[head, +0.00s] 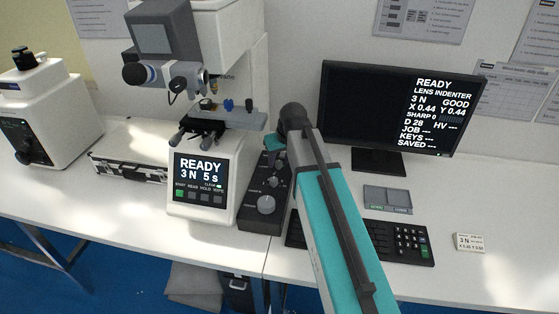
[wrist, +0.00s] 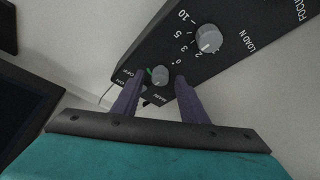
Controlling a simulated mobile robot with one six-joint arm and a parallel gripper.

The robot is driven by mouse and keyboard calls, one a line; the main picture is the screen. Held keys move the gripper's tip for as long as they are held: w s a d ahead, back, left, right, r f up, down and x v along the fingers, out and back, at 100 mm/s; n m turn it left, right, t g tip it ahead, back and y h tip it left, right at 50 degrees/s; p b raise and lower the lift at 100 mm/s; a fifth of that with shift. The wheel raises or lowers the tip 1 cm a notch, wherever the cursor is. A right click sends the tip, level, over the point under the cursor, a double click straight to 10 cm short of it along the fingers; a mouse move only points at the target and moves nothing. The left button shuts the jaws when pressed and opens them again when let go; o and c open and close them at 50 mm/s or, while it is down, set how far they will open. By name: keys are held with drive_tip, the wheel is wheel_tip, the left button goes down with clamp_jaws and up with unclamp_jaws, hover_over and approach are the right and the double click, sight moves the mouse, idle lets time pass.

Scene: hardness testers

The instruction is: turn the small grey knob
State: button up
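The small grey knob (wrist: 159,76) is on the end of a black control box (wrist: 190,60) in the wrist view, close to ON and OFF lettering. My gripper (wrist: 161,82) is open. Its two purple fingers stand on either side of the small knob, with a gap visible on each side. I cannot tell how far the fingertips are above the panel. In the head view the control box (head: 259,218) stands right of the white tester, and my arm hides its far end and the fingers.
A larger grey knob (wrist: 208,39) marked LOAD N is beside the small one. A biggest knob (head: 266,204) is at the box's near end. The white tester (head: 200,208) stands close left. A keyboard (head: 398,242) and monitor (head: 385,105) are to the right.

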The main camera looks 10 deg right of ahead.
drive_tip(key=shift+v, duration=1.05)
drive_tip(key=shift+s+d+r, duration=0.1)
drive_tip(key=shift+s+r, duration=0.15)
drive_tip(key=shift+r, duration=0.05)
drive_tip(key=s+d+b, duration=0.2)
drive_tip(key=s+b, duration=0.6)
drive_tip(key=s, duration=0.3)
drive_tip(key=shift+f, duration=0.15)
drive_tip(key=shift+s+d+b, duration=0.1)
drive_tip(key=shift+s+b, duration=0.15)
drive_tip(key=shift+b, duration=0.1)
drive_tip(key=shift+s, duration=0.1)
